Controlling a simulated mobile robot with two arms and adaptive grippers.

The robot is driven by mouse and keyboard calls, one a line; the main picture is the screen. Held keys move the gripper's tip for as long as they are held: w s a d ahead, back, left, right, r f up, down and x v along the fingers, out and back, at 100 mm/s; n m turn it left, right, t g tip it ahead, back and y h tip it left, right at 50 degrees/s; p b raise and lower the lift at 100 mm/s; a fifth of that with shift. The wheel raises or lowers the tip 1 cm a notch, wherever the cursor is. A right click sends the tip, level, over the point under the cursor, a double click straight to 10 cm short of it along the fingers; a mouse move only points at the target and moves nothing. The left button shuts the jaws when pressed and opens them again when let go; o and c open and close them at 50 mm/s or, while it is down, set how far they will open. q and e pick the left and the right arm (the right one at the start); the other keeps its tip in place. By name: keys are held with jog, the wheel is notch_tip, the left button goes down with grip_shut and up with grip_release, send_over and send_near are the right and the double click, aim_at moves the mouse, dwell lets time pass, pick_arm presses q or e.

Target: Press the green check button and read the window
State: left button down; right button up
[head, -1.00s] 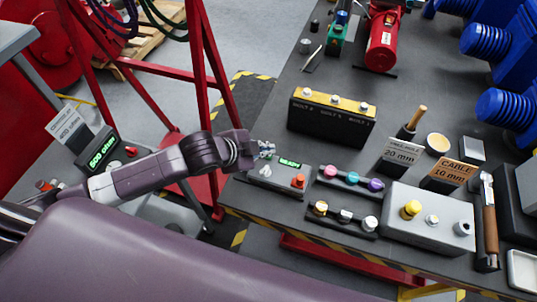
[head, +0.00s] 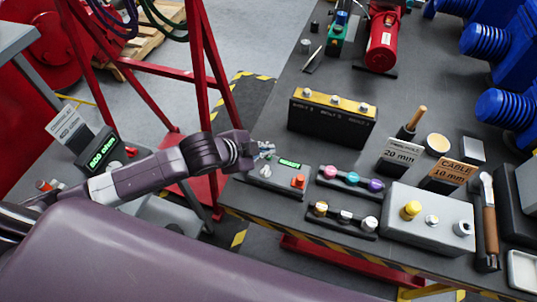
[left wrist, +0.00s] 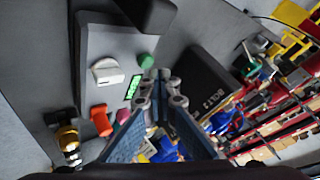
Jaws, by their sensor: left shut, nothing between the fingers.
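The grey check box (head: 278,187) sits at the near left corner of the dark table, with a lit green window (head: 290,163), an orange-red button (head: 298,181) and a pale knob (head: 266,171) on top. The left wrist view shows the green button (left wrist: 147,60) beside the window (left wrist: 133,88); the window's text is too small to read. My left gripper (head: 266,149) is shut and empty over the box's far left end. In the left wrist view its fingertips (left wrist: 161,78) appear just beside the green button; contact cannot be told. The green button is not discernible in the head view.
A black block with a yellow top (head: 333,115) stands behind the box. A rack of coloured knobs (head: 348,180), a rack of metal-topped knobs (head: 343,217) and a grey box with a yellow button (head: 425,222) lie to the right. A red frame (head: 210,80) stands left of the table.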

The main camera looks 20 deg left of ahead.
aim_at(267, 158)
pick_arm(q)
jog(key=shift+f, duration=0.3)
jog(key=shift+f, duration=0.55)
dwell(0.6)
jog(key=shift+r+p, duration=0.95)
jog(key=shift+p, duration=0.1)
notch_tip(267, 158, up, 5)
jog(key=p, duration=0.5)
jog(key=shift+p, duration=0.3)
